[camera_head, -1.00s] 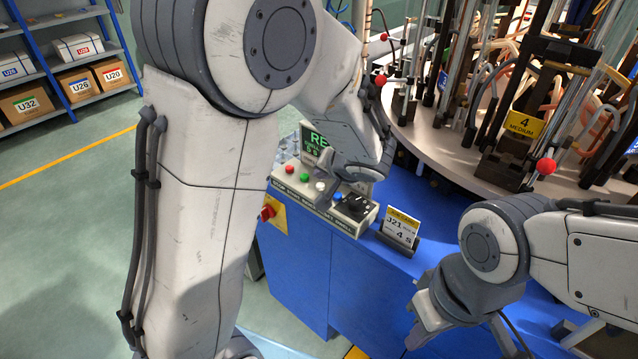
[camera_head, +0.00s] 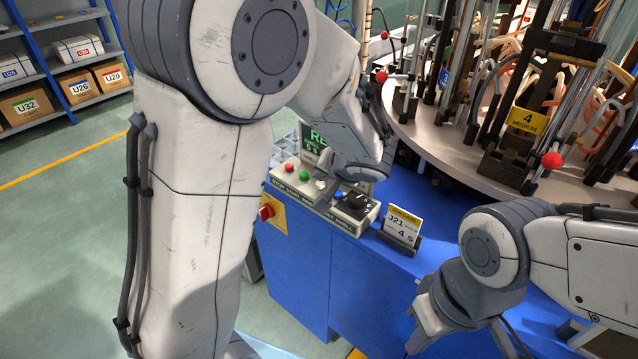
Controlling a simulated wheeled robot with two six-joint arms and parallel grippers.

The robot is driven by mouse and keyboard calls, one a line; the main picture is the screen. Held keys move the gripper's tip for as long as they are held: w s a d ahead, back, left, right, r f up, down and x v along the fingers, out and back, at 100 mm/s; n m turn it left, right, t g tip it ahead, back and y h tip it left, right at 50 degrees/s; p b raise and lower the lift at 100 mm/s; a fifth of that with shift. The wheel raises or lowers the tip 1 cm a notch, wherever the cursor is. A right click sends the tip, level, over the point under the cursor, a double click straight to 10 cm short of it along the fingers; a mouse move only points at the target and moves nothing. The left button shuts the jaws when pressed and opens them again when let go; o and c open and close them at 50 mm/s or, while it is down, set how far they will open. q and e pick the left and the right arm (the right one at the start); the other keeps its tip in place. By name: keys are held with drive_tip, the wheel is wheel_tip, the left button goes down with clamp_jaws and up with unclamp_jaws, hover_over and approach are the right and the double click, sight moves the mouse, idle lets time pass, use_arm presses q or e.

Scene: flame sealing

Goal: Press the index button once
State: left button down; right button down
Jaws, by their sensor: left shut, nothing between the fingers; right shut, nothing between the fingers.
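A control box (camera_head: 345,222) stands on the corner of the blue cabinet. Its top carries a red button (camera_head: 289,168), a green button (camera_head: 304,176), a white button (camera_head: 321,184), a blue button (camera_head: 339,195) and a black dial (camera_head: 357,202). My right gripper (camera_head: 420,325) is shut and empty, low in front of the cabinet, away from the buttons.
A screen with green text (camera_head: 311,139) stands behind the buttons, partly hidden by my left arm. A card (camera_head: 401,226) reading 321 and 4 S stands right of the box. A red switch (camera_head: 266,211) sits on the cabinet side. A round table (camera_head: 440,135) with racks fills the back right.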

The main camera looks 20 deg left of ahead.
use_arm(q)
drive_tip(key=shift+f+b, duration=0.5)
drive_tip(key=shift+b, duration=0.3)
idle(0.7)
drive_tip(key=shift+r, duration=0.1)
drive_tip(key=shift+r+p, duration=0.45)
drive_tip(key=shift+r, duration=0.4)
wheel_tip(320, 180, up, 5)
drive_tip(key=p, duration=0.3)
idle(1.1)
drive_tip(key=shift+s, duration=0.1)
